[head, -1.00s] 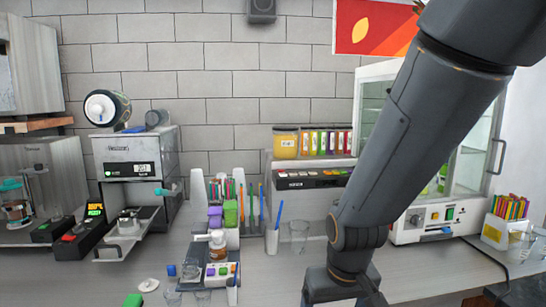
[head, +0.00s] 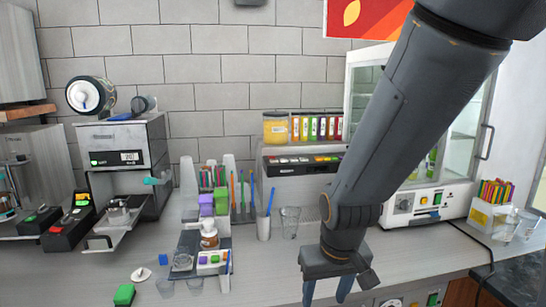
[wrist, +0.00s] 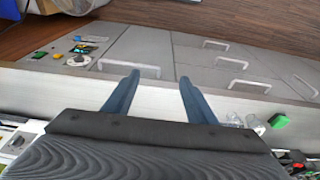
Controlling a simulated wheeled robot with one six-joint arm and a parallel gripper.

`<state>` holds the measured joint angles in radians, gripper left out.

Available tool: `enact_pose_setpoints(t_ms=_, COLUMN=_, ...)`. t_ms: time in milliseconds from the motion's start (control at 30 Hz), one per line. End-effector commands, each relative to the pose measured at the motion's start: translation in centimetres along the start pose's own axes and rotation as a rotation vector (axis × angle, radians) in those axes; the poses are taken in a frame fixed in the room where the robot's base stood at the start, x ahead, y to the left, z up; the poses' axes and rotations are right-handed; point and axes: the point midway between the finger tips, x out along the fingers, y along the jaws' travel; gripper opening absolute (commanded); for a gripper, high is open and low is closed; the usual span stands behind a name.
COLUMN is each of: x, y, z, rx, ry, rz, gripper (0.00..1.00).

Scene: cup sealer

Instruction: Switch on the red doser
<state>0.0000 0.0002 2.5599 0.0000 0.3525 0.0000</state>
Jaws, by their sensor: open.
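The dispenser (head: 300,167) stands against the wall in the head view, with a row of coloured buttons on its dark front panel. Several coloured tubes (head: 304,128) stand on top of it, red ones at the right end. I cannot tell for sure which button belongs to the red doser. My gripper (head: 326,290) is open, empty and pointing down, well below and in front of the panel. In the wrist view my gripper's two blue fingers (wrist: 160,78) are apart with nothing between them, above the counter's front edge. The dispenser is not in the wrist view.
Cups and a pen holder (head: 264,228) stand before the dispenser. A white glass-door cabinet (head: 428,206) stands to the right, behind my arm. A green block (head: 124,294) lies at front left. Drawers (wrist: 212,62) and a control panel (wrist: 75,52) lie below the counter edge.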

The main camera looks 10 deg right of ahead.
Motion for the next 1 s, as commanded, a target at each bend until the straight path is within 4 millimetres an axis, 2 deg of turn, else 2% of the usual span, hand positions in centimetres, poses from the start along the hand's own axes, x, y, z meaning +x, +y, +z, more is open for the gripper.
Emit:
enact_pose_setpoints(t_ms=33, x=0.7, y=0.0, z=0.1, rx=0.0, ry=-0.004, rz=0.0, gripper=0.42)
enact_pose_setpoints(t_ms=167, x=2.9, y=0.0, z=0.3, rx=0.0, ry=-0.017, rz=0.0, gripper=0.2)
enact_pose_setpoints(t_ms=300, x=6.2, y=0.0, z=0.8, rx=0.001, ry=-0.042, rz=-0.001, gripper=0.0)
enact_pose_setpoints(t_ms=500, x=11.1, y=-0.1, z=1.6, rx=0.001, ry=-0.082, rz=-0.001, gripper=0.0)
enact_pose_setpoints(t_ms=600, x=12.5, y=-0.1, z=1.9, rx=0.001, ry=-0.098, rz=-0.002, gripper=0.0)
enact_pose_setpoints(t_ms=700, x=13.0, y=-0.1, z=2.0, rx=0.001, ry=-0.104, rz=-0.002, gripper=0.0)
enact_pose_setpoints(t_ms=1000, x=12.8, y=-0.1, z=2.0, rx=0.001, ry=-0.104, rz=-0.002, gripper=0.0)
